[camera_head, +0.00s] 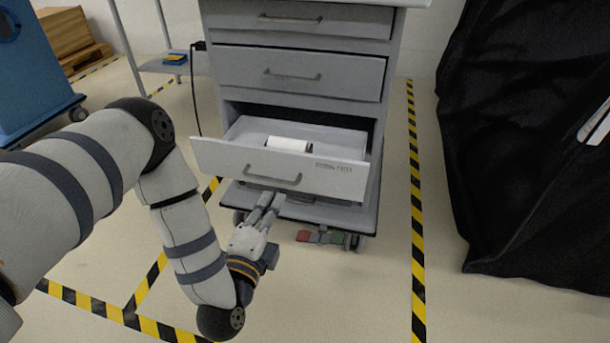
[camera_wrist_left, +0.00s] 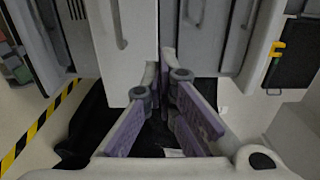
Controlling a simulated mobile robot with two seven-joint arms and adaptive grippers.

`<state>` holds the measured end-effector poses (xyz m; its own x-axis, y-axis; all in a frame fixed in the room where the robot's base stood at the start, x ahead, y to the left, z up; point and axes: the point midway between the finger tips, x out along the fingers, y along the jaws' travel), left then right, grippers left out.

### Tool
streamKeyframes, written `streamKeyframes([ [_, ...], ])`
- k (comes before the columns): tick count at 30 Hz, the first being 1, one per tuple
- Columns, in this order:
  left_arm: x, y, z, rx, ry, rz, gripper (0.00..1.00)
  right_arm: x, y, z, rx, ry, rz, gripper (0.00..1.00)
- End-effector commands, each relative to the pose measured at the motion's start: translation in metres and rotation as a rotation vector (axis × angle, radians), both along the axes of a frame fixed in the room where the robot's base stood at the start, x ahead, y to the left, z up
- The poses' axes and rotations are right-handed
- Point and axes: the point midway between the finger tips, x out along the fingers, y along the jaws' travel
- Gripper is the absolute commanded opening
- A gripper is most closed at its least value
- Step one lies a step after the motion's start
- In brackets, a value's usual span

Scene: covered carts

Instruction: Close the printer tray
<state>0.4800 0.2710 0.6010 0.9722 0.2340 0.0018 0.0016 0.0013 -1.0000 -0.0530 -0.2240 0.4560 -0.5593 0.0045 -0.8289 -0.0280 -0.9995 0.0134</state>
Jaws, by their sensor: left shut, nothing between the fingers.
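The printer tray (camera_head: 250,166) is a white drawer low in a grey wheeled cart. It stands pulled out, with a grey bar handle (camera_head: 270,175) and printed lettering on its front. A white roll (camera_head: 288,144) lies inside it. My left gripper (camera_head: 272,203) is shut and empty, just below the tray front near the handle in the head view. Its fingers (camera_wrist_left: 165,95) also show in the left wrist view, close to pale cart panels; whether they touch anything I cannot tell. My right gripper is not in view.
Two upper drawers (camera_head: 300,72) of the cart are closed or nearly so. A black draped cover (camera_head: 535,150) stands at the right, a blue cabinet (camera_head: 35,75) at the left. Yellow-black tape (camera_head: 415,200) marks the floor, which is clear between cart and cover.

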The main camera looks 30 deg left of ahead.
Motion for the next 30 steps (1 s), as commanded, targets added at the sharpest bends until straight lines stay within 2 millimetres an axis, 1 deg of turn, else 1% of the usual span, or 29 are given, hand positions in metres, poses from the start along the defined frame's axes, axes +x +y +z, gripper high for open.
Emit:
streamKeyframes([
  [2, 0.007, 0.002, 0.001, 0.006, -0.006, 0.003, 0.00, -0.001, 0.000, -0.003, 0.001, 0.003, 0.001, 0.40],
  [5, 0.024, 0.006, 0.000, 0.006, -0.006, 0.003, 0.00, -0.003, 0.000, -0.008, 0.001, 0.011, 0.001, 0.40],
  [12, 0.075, 0.019, 0.000, 0.002, -0.005, 0.004, 0.00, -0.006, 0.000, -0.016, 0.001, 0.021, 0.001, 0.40],
  [18, 0.113, 0.028, -0.001, 0.001, -0.002, 0.003, 0.00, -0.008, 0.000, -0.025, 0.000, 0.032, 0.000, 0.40],
  [21, 0.125, 0.031, -0.001, 0.002, 0.001, 0.001, 0.00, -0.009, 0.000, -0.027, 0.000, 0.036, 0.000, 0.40],
  [24, 0.132, 0.032, 0.000, 0.001, 0.001, 0.001, 0.00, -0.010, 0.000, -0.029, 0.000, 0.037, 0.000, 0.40],
  [30, 0.135, 0.033, 0.001, 0.001, 0.000, 0.000, 0.00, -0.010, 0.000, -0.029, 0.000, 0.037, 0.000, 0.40],
])
